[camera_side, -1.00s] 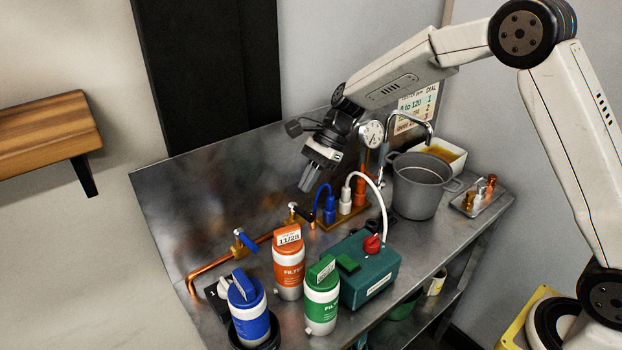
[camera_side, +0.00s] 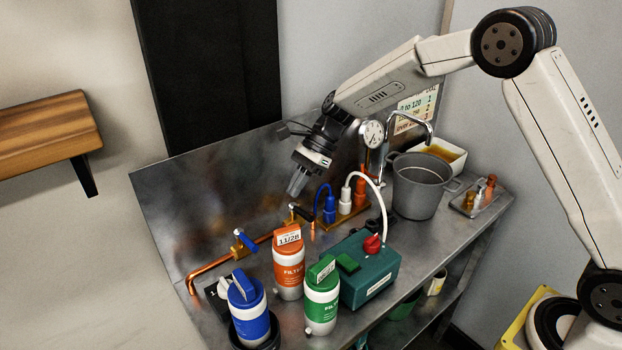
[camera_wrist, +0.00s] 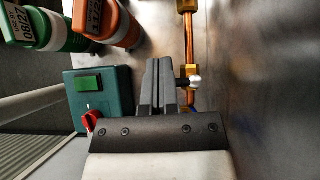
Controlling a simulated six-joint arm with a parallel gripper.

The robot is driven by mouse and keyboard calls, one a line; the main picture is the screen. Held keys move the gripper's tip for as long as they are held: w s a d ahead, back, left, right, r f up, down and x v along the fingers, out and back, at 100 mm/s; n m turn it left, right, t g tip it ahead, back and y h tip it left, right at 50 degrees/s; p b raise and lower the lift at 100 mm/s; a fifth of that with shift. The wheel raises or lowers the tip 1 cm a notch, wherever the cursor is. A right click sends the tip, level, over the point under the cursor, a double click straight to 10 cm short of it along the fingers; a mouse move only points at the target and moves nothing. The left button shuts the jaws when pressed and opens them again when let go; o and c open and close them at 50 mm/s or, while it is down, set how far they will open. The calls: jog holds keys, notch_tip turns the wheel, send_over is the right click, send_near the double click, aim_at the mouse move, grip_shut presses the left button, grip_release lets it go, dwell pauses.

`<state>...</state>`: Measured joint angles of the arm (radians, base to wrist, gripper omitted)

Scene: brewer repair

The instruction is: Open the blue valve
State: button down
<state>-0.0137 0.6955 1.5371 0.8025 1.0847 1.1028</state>
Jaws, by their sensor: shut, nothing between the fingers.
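The blue valve (camera_side: 243,240) has a blue handle on a brass body, on the copper pipe at the left of the bench in the side view. In the wrist view a brass fitting (camera_wrist: 187,6) on the pipe shows at the top edge; no blue handle can be made out on it. My gripper (camera_side: 293,192) is shut and empty, to the right of the blue valve and above it. In the wrist view my gripper (camera_wrist: 158,64) points up the picture, left of the pipe. A second brass valve (camera_side: 297,214) with a dark, white-tipped handle is just below my fingertips in the side view.
Orange (camera_side: 289,262), green (camera_side: 321,296) and blue (camera_side: 249,310) filter canisters stand in front of the pipe. A teal box (camera_side: 370,275) with a red knob is right of them. A grey pot (camera_side: 420,187) stands farther right. The metal backsplash (camera_side: 200,190) rises behind the pipe.

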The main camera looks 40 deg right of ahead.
aim_at(253, 243)
jog(key=a+r+x, duration=0.1)
jog(key=a+x, duration=0.1)
jog(key=x, duration=0.9)
jog(key=shift+r, duration=0.25)
jog(key=shift+s+a, duration=0.25)
jog(key=shift+a, duration=0.3)
jog(key=shift+s+a, duration=0.2)
jog(key=shift+a, duration=0.4)
jog(key=shift+d, duration=0.15)
